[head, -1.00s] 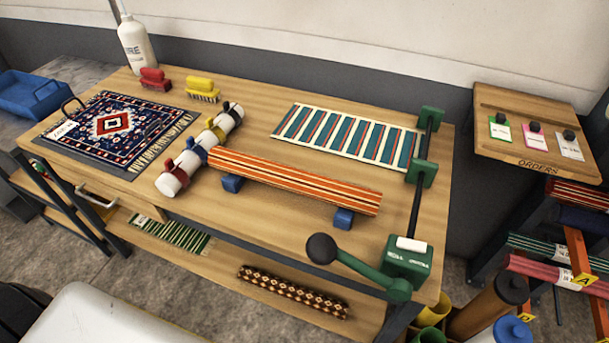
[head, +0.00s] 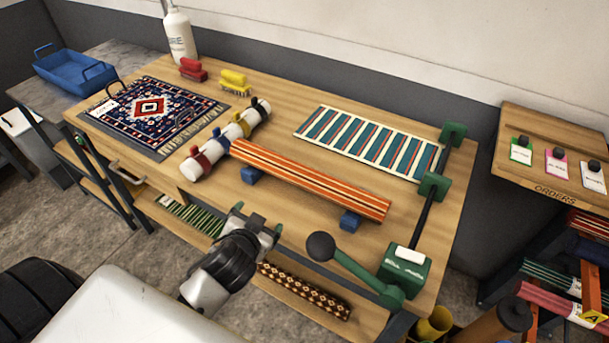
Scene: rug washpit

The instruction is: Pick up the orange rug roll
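The orange rug roll (head: 310,181), striped orange, white and dark, lies lengthwise across the wooden workbench (head: 285,220). It rests on two blue supports, one near its left end (head: 251,175) and one under its right end (head: 349,220). My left gripper (head: 257,220) is in front of the bench's front edge, below and to the left of the roll's middle. Its fingers look apart, with nothing seen between them, and it appears clear of the roll. My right gripper is not in view.
A green press with a lever (head: 340,255) stands at the bench's front right. A white roll with coloured clamps (head: 228,138) lies close to the rug roll's left end. A teal striped rug (head: 368,143) lies flat behind. Rolled rugs lie on the shelf below.

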